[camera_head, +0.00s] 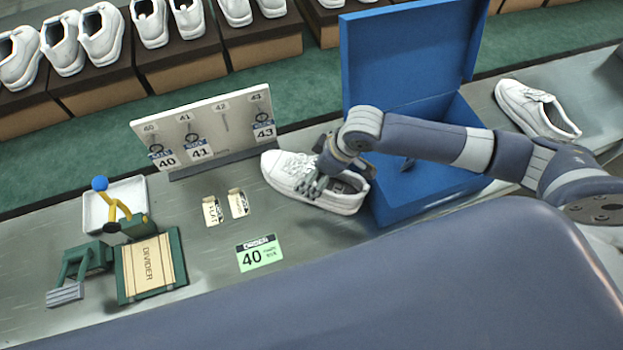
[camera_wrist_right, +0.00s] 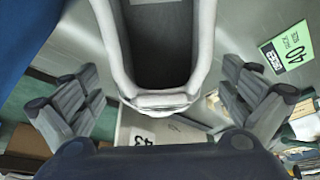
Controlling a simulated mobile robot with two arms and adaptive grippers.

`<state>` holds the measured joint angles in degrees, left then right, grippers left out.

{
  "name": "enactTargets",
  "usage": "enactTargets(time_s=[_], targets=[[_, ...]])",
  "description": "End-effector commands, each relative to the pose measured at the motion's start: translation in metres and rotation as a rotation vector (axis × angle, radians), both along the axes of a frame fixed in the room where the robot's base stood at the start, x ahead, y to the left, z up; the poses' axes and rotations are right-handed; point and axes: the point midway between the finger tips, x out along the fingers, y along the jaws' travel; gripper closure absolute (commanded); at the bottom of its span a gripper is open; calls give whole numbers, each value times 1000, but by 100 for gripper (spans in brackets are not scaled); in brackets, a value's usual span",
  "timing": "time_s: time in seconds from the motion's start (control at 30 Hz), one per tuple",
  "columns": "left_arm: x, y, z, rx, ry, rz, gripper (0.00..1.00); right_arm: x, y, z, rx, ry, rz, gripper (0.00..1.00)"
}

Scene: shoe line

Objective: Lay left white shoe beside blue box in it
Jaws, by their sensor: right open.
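A white shoe (camera_head: 288,172) lies on the table to the left of the open blue box (camera_head: 414,208). A second white shoe (camera_head: 535,108) lies to the right of the box. My right gripper (camera_head: 322,182) is over the left shoe, coming in across the box. In the wrist view the fingers of my right gripper (camera_wrist_right: 160,105) are spread wide, with the shoe's opening and heel (camera_wrist_right: 160,102) between them. They appear apart from its sides. The box's lid stands up at the back; its inside is largely hidden by my arm. My left gripper is not in view.
A rack (camera_head: 207,125) with numbered tags stands behind the left shoe. A green order card (camera_head: 259,253) marked 40, two small cards, a divider pad (camera_head: 150,266) and a white tray (camera_head: 114,190) lie to the left. Shoes on brown boxes line the back.

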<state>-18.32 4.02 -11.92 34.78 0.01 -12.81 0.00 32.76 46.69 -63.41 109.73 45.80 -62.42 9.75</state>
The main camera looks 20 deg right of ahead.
Motion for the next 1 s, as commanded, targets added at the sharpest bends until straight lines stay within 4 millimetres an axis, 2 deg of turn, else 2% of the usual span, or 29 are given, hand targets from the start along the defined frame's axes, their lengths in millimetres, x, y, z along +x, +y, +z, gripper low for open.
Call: enactTargets(time_s=[0.1, 0.23, 0.37, 0.6, 0.67, 0.8, 0.87, 0.93, 0.97, 1.0], targets=[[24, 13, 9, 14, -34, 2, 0, 0, 2, -17, -1, 5, -1, 0], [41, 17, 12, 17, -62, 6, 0, 4, 7, -33, -2, 3, 0, 0], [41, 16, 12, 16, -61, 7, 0, 6, 8, -41, -2, 1, 1, 0], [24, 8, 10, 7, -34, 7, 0, 6, 9, -42, -2, 1, 1, 0], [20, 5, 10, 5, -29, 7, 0, 6, 9, -42, -2, 1, 1, 11], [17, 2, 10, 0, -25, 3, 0, 6, 8, -42, -2, 1, 1, 43], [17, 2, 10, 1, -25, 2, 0, 6, 8, -42, -2, 1, 1, 55], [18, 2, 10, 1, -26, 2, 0, 7, 9, -41, 0, 0, 1, 55], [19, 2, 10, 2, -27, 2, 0, 7, 9, -41, 0, 0, 1, 60], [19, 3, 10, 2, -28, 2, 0, 7, 9, -41, -1, 0, 1, 60]])
